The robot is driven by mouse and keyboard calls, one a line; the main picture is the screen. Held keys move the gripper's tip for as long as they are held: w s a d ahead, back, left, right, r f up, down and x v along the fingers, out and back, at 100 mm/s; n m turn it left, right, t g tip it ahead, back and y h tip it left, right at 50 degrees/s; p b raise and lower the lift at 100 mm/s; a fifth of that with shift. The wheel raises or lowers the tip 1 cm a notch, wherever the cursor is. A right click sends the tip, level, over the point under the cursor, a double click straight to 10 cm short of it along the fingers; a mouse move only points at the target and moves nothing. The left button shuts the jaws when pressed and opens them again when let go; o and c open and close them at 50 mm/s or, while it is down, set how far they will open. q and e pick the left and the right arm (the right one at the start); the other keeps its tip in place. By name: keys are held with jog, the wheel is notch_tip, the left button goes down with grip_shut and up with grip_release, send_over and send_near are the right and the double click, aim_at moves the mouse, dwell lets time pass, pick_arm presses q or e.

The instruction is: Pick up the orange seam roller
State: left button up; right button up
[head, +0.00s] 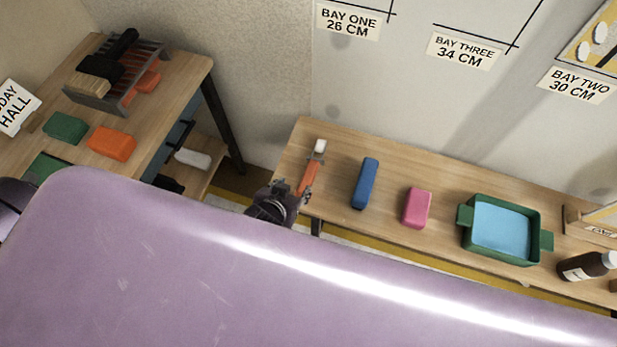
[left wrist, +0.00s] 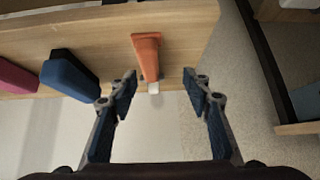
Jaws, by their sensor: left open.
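The orange seam roller (head: 309,178) lies near the left end of the wooden bench, its white roller (head: 319,146) toward the wall. My left gripper (head: 287,192) is beside its near end in the head view. In the left wrist view the jaws (left wrist: 160,80) are open and empty. The orange handle (left wrist: 147,55) shows ahead of the fingertips, nearer the left finger, and the white roller (left wrist: 153,88) shows between them. I cannot tell the exact height of the jaws above it. My right gripper is not in view.
A blue block (head: 365,184), a pink block (head: 417,208) and a green tray (head: 465,236) with blue content stand to the right on the bench. A dark bottle (head: 585,266) lies farther right. A second table (head: 190,75) with blocks and a rack is at left.

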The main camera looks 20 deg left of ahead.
aim_at(307, 180)
pick_arm(q)
jog(key=shift+w+d+f+t, duration=0.3)
jog(key=shift+w+d+f, duration=0.1)
jog(key=shift+w+d, duration=0.25)
jog(key=shift+x, duration=1.15)
jog(key=shift+d+x, duration=0.2)
jog(key=shift+x, duration=1.1)
jog(key=shift+d+x, duration=0.2)
jog(key=shift+x, duration=1.05)
jog(key=shift+s+f, duration=0.15)
jog(key=shift+f, duration=0.05)
grip_shut()
jog(key=shift+r, duration=0.15)
